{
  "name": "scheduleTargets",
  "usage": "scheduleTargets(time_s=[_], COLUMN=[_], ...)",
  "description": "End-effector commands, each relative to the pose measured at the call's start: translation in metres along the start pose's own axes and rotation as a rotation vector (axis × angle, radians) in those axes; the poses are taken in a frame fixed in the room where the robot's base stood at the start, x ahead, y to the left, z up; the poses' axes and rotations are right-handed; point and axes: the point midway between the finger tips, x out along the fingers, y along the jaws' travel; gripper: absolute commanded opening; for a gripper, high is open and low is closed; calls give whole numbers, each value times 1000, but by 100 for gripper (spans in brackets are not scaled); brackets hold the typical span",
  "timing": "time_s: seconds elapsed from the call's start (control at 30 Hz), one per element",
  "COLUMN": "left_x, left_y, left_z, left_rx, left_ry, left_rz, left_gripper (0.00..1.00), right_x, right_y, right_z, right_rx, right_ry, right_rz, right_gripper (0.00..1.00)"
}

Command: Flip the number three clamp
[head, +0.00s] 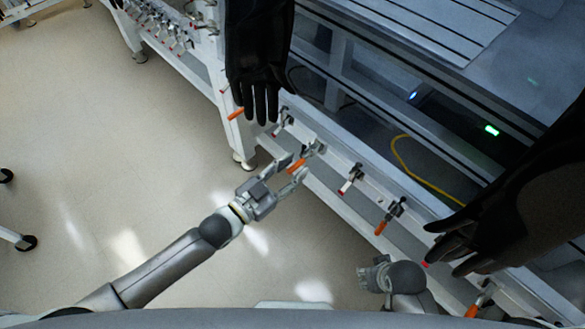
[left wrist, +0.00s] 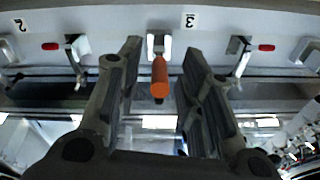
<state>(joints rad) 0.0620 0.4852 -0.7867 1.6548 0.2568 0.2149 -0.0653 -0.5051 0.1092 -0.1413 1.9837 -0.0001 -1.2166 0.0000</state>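A clamp with an orange handle (head: 296,166) is mounted on the pale rail of the glovebox row. It also shows in the left wrist view, where its orange handle (left wrist: 160,77) points toward the camera, close to a label "3" (left wrist: 190,21). My left gripper (head: 295,170) is open, with one finger on each side of this handle. In the left wrist view gaps show between the handle and both fingers, so the left gripper (left wrist: 162,65) is not closed on it. My right gripper (head: 376,275) is low in the head view, partly hidden by its own arm, and its opening is unclear.
Red-tipped clamps (head: 345,189) and other orange-handled clamps (head: 381,227) line the same rail. A label "2" (left wrist: 20,26) is at the left of the wrist view. Black gloves (head: 258,60) hang out over the rail.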

Motion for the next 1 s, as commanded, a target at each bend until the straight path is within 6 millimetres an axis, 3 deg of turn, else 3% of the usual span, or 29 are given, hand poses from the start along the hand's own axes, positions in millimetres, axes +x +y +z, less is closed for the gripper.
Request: scheduleTargets(time_s=[0.37, 0.63, 1.0], left_x=[6, 6, 6], left_y=[0, 0, 1], left_z=[0, 0, 1], left_rx=[0, 0, 0], left_ry=[-1, -1, 0], left_rz=[0, 0, 0], left_gripper=[33, 0, 0], right_x=[-3, -3, -2], right_y=[0, 0, 0], right_z=[-1, -1, 0], right_rx=[0, 0, 0], right_ry=[0, 1, 1], right_rz=[0, 0, 0], right_gripper=[40, 40, 40])
